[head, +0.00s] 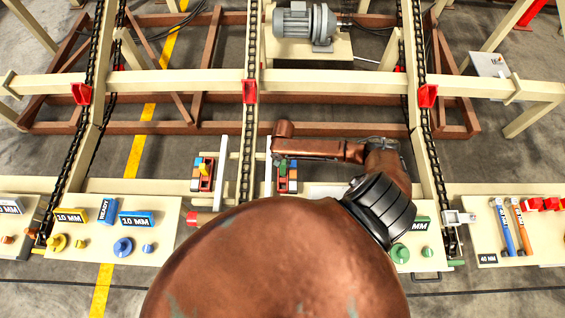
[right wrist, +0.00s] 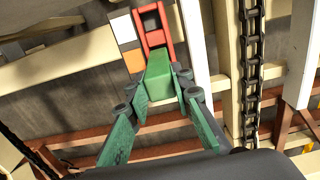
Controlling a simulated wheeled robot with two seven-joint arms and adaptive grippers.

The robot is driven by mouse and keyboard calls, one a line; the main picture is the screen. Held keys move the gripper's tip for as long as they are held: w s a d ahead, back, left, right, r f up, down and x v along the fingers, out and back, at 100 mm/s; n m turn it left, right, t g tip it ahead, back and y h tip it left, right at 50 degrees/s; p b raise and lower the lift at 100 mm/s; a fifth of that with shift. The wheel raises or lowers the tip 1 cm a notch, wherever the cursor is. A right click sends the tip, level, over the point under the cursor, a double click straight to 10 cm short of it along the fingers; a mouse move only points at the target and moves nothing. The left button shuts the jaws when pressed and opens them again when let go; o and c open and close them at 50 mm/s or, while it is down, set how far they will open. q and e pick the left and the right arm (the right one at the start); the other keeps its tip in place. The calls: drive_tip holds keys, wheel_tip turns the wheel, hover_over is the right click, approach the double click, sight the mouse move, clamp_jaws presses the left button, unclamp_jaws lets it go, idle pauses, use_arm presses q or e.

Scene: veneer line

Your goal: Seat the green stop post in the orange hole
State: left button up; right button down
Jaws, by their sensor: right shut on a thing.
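In the right wrist view the green stop post (right wrist: 158,72) is a block held between the two fingers of my right gripper (right wrist: 163,86). Its far end points at a red channel-shaped bracket (right wrist: 152,36). An orange square (right wrist: 133,60) lies just left of the post, beside the bracket. I cannot tell whether it is the hole or whether the post touches anything. In the head view my right gripper (head: 281,163) is small and partly hidden under my arm, by the middle chain. My left gripper does not show.
In the head view a red holder (head: 203,175) with coloured pieces stands left of the middle chain (head: 250,120). Beige rails and chains cross the area. A left panel (head: 150,245) carries knobs and labels; a right panel (head: 487,245) carries two tools.

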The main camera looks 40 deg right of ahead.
sight(283, 168)
drive_tip(key=shift+f+b, duration=1.15)
drive_tip(key=shift+f, duration=1.5)
drive_tip(key=c, duration=1.6)
unclamp_jaws()
wheel_tip(283, 168, up, 12)
